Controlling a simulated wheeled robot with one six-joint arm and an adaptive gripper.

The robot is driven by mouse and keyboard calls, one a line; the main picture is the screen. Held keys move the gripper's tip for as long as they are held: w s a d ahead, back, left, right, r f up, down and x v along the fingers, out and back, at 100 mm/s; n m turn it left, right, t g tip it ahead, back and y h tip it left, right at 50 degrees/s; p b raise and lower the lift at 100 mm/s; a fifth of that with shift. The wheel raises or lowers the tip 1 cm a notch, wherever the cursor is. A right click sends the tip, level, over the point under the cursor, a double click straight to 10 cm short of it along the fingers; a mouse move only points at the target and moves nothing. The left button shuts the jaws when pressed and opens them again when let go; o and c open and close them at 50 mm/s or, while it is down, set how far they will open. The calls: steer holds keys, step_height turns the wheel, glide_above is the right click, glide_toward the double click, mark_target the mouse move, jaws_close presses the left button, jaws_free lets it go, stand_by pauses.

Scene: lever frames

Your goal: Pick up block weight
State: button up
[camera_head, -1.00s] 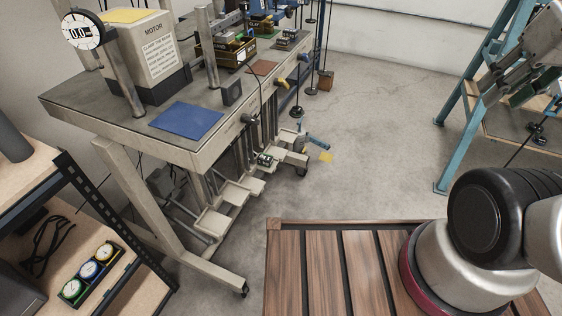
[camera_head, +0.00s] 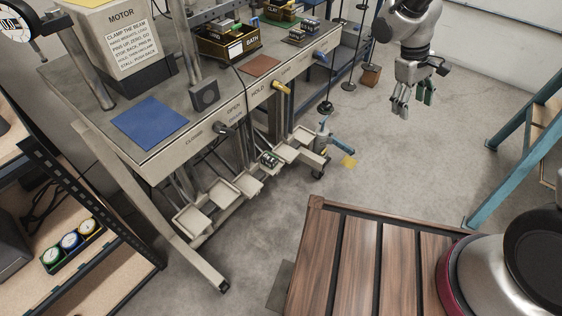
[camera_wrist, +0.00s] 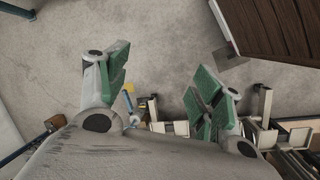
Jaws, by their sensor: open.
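A brown block (camera_head: 371,76) hangs on a thin cord or rod beyond the right end of the bench, low near the floor; it looks like the block weight, though no label shows. A small brown shape (camera_wrist: 54,121) at the lower left of the wrist view may be the same block. My gripper (camera_head: 413,101) points down over the floor, to the right of the block and apart from it. Its green-padded fingers (camera_wrist: 163,90) are spread wide in the wrist view, with only floor and distant bench parts between them.
Round dark weights (camera_head: 326,107) hang beside the block. The bench (camera_head: 190,140) has lever handles along its front and several pedals below, one carrying a small dark item (camera_head: 269,159). A blue frame (camera_head: 515,140) stands at right. The floor (camera_head: 400,165) between is clear.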

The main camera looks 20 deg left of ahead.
steer(key=w+a+f+n+t, duration=0.1)
steer(key=w+a+f, duration=0.25)
steer(key=f, duration=0.25)
steer(key=w+a+f+n, duration=0.1)
steer(key=w+a+f, duration=0.1)
steer(key=a+f, duration=0.35)
steer(key=n+y, duration=0.4)
steer(key=y, duration=0.3)
glide_toward(270, 157)
steer(key=shift+w+a+f+t, duration=0.1)
steer(key=shift+w+f+t, duration=0.05)
steer(key=shift+f, duration=0.45)
steer(key=shift+w+f+t, duration=0.15)
steer(key=shift+f, duration=0.45)
steer(key=shift+s+a+f+y, duration=0.1)
steer(key=shift+a+f+y, duration=0.4)
steer(key=shift+f, duration=0.3)
steer(key=shift+s+d+x, duration=0.1)
steer(key=shift+s+x, duration=0.05)
steer(key=shift+x, duration=0.8)
steer(key=shift+s+d+x, duration=0.1)
steer(key=shift+x, duration=0.85)
steer(key=shift+s+d+x, duration=0.1)
steer(key=shift+s+x, duration=0.05)
steer(key=shift+x, duration=0.75)
steer(key=shift+w+f, duration=0.15)
steer(key=shift+f, duration=0.05)
steer(key=shift+c, duration=0.2)
